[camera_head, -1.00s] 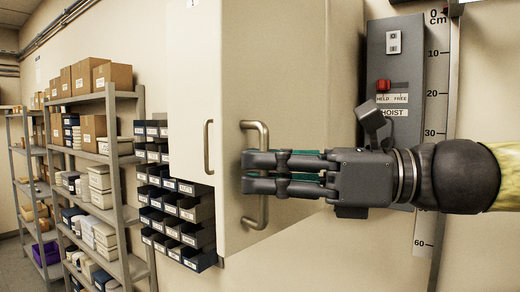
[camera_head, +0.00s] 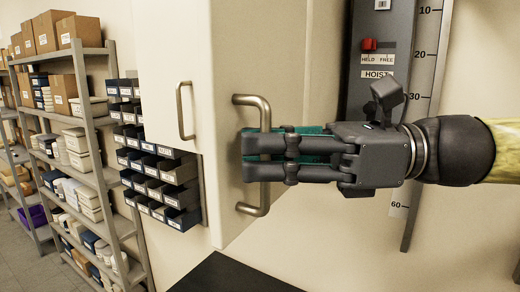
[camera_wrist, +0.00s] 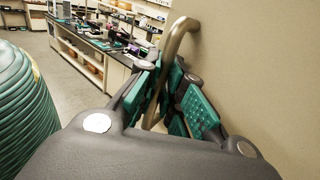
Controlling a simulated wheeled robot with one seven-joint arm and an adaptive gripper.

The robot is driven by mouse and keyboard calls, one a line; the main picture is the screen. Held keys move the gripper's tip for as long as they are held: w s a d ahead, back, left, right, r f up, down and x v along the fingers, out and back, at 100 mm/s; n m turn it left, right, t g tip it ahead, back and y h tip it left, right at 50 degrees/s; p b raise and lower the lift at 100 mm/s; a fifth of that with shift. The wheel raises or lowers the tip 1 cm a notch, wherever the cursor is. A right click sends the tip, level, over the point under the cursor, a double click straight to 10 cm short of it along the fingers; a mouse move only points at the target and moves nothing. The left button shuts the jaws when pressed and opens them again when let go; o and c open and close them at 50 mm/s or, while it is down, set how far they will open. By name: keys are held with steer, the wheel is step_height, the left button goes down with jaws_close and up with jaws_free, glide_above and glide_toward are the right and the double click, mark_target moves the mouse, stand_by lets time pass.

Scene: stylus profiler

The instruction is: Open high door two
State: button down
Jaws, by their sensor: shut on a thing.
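A cream cabinet door (camera_head: 235,60) with a metal bow handle (camera_head: 262,112) stands at an angle in the head view, its free edge turned towards me. I take it for high door two; no number on it shows. My gripper (camera_head: 250,157) comes from the right, its fingers level, and is shut on the upright bar of this handle. In the wrist view the handle (camera_wrist: 174,42) passes down between the green-padded fingers (camera_wrist: 166,100), beside the door's plain face (camera_wrist: 255,60). A neighbouring door (camera_head: 165,60) with its own handle (camera_head: 184,112) is on the left.
A grey hoist control box (camera_head: 374,60) and a ruler strip (camera_head: 432,60) are on the wall at right. Small bins (camera_head: 165,180) and loaded shelves (camera_head: 80,150) stand at left. A dark surface (camera_head: 225,275) lies below the door. The wrist view shows a laboratory bench (camera_wrist: 100,55) beyond.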

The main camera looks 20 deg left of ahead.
steer(key=c, duration=1.5)
jaws_free()
steer(key=shift+w, duration=0.1)
steer(key=v, duration=1.2)
steer(key=shift+d, duration=0.1)
